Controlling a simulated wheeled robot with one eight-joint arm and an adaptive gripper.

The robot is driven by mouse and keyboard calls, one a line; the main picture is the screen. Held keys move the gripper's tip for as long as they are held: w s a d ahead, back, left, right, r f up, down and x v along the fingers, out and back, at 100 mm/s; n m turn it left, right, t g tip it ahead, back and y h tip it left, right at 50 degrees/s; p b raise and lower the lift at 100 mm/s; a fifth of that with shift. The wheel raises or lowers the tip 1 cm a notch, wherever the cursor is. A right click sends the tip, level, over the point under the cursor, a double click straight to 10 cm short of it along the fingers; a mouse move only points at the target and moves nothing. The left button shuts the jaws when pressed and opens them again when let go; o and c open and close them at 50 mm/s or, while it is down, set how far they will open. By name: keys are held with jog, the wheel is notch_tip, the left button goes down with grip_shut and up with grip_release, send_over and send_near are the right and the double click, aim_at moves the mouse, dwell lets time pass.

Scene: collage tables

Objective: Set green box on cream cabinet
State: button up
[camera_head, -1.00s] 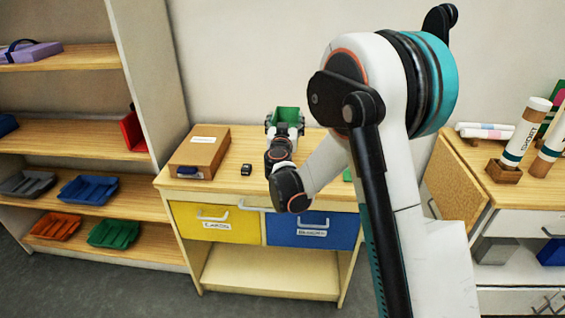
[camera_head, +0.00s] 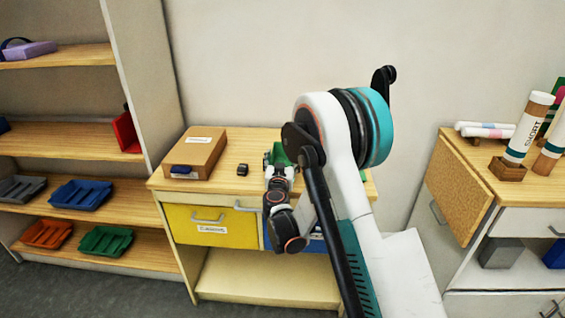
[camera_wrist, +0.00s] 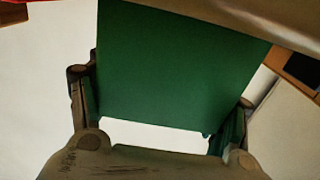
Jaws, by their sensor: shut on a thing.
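The green box (camera_head: 280,156) is at the tip of my gripper (camera_head: 279,165), over the right middle of the cream cabinet's wooden top (camera_head: 228,182). In the wrist view the green box (camera_wrist: 178,70) fills the upper middle, with a finger of my gripper (camera_wrist: 160,112) on each side. The gripper is shut on it. My arm hides the box's lower part and most of the blue drawer in the head view. I cannot tell whether the box touches the cabinet top.
A brown carton (camera_head: 195,150) and a small dark object (camera_head: 242,169) are on the cabinet top, left of the box. A shelf with colored trays (camera_head: 82,192) stands left. A white-drawered table (camera_head: 530,189) with a cork board (camera_head: 458,190) stands right.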

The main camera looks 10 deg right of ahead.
jog(key=shift+r, duration=0.1)
jog(key=o, duration=1.1)
jog(key=shift+c, duration=0.2)
jog(key=shift+o, duration=0.2)
jog(key=shift+s, duration=0.1)
